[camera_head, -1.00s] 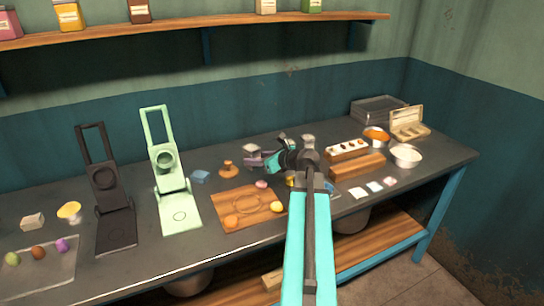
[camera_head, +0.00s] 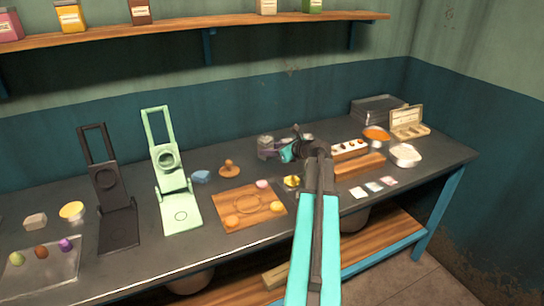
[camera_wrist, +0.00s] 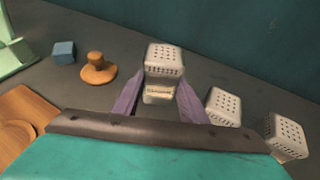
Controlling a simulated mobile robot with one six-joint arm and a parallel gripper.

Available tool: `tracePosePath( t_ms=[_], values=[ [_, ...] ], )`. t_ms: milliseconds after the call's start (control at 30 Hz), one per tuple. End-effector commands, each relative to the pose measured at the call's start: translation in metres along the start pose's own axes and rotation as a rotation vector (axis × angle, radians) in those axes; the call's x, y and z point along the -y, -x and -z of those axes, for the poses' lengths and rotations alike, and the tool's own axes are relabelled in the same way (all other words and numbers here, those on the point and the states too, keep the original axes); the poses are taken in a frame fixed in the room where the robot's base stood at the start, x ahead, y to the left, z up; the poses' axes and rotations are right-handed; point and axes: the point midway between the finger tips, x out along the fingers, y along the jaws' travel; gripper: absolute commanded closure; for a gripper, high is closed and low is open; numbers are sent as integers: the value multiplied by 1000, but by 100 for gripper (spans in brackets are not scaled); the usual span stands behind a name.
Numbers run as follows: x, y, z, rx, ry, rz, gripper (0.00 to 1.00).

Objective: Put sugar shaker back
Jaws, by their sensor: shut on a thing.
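A shaker with a white perforated cap (camera_wrist: 164,58) and a pale label stands between the purple fingers of my gripper (camera_wrist: 160,84) in the wrist view. The gripper is shut on it. In the head view this shaker (camera_head: 265,144) is near the back of the counter, left of my teal wrist. It looks upright. I cannot tell whether its base touches the counter. Two similar shakers, a nearer one (camera_wrist: 223,105) and a further-right one (camera_wrist: 287,136), stand to its right in the wrist view. My arm hides part of this area in the head view.
A wooden knobbed press (camera_wrist: 98,69) and a blue block (camera_wrist: 64,52) lie left of the gripper. A wooden board (camera_head: 225,211) is in front. The green press (camera_head: 170,180) stands further left. The back wall is close behind.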

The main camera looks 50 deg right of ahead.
Motion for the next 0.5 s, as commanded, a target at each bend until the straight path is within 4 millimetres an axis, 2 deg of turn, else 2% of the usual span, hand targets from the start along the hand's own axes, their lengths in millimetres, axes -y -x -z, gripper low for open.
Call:
tracePosePath(
  t_ms=[267, 433, 500],
  values=[
    [1, 0, 0, 1, 0, 1, 87],
    [12, -2, 0, 0, -1, 2, 87],
    [9, -4, 8, -1, -1, 1, 87]
  ],
)
